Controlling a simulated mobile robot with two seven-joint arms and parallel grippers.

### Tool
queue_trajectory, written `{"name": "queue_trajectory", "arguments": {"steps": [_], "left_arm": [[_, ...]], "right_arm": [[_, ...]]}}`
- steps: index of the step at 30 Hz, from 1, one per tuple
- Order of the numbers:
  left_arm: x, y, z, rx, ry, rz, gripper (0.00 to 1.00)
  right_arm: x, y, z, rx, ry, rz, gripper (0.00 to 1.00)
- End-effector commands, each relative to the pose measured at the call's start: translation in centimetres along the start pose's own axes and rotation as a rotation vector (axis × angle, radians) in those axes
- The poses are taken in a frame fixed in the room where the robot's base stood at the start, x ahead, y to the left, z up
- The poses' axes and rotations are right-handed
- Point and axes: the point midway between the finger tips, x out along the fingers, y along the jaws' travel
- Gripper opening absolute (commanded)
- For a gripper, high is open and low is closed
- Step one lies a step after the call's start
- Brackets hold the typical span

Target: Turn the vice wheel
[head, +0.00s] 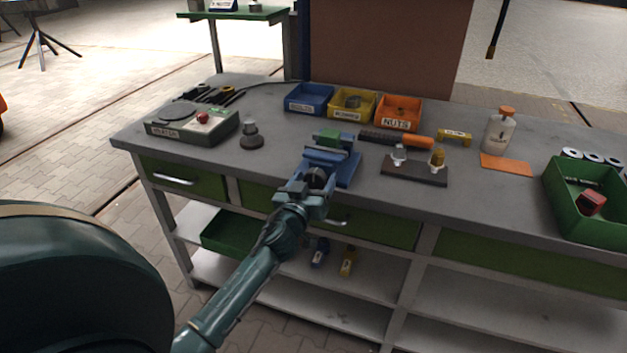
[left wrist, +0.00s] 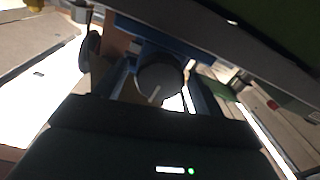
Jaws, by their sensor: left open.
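In the left wrist view the wheel (left wrist: 158,80) is a grey disc with a light mark, under the blue vice body. My left gripper (head: 312,184) is open, with its fingers close around or beside the wheel. I cannot tell whether they touch it. My right gripper is not in view.
Blue, yellow and orange bins (head: 398,113) stand behind the vice. A dark fixture plate (head: 414,174) lies to its right, and a green crate (head: 585,226) at the far right. A grey-green device (head: 190,129) and a small dark-based knob (head: 251,141) are at left. Drawers lie below the bench edge.

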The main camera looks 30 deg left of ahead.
Motion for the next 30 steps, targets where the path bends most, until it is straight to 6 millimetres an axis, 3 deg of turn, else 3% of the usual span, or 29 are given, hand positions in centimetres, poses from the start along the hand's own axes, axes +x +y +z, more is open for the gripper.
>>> {"name": "queue_trajectory", "arguments": {"steps": [8, 24, 30], "left_arm": [[0.11, 0.02, 0.00, 0.000, 0.000, 0.001, 0.69], [0.07, 0.03, 0.02, 0.000, 0.000, 0.001, 0.25], [0.07, 0.03, 0.03, 0.012, 0.000, 0.001, 0.25]], "right_arm": [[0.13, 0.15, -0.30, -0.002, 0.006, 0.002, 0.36], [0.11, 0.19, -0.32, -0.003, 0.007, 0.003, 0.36], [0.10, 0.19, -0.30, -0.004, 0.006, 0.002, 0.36]]}}
